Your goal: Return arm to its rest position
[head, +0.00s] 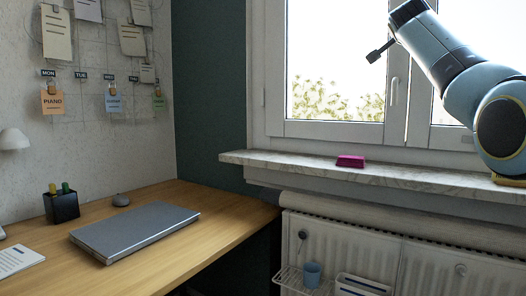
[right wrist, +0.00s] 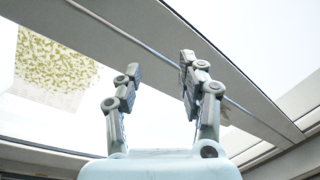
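My right arm (head: 440,62) comes in from the right side of the head view. It is raised in front of the window, bent upward, with its far end near the top edge. My right gripper (right wrist: 160,66) shows in the right wrist view. Its two fingers stand well apart with nothing between them, and the window frame and bright panes lie behind. In the head view its fingers cannot be made out. My left arm and left gripper are not in view.
The window (head: 335,75) and the marble sill (head: 420,178) with a magenta object (head: 350,161) are near my right arm. A wooden desk (head: 225,238) holds a closed laptop (head: 135,232) and a pen cup (head: 62,207). A radiator (head: 345,240) carries a rack with a blue cup (head: 312,274).

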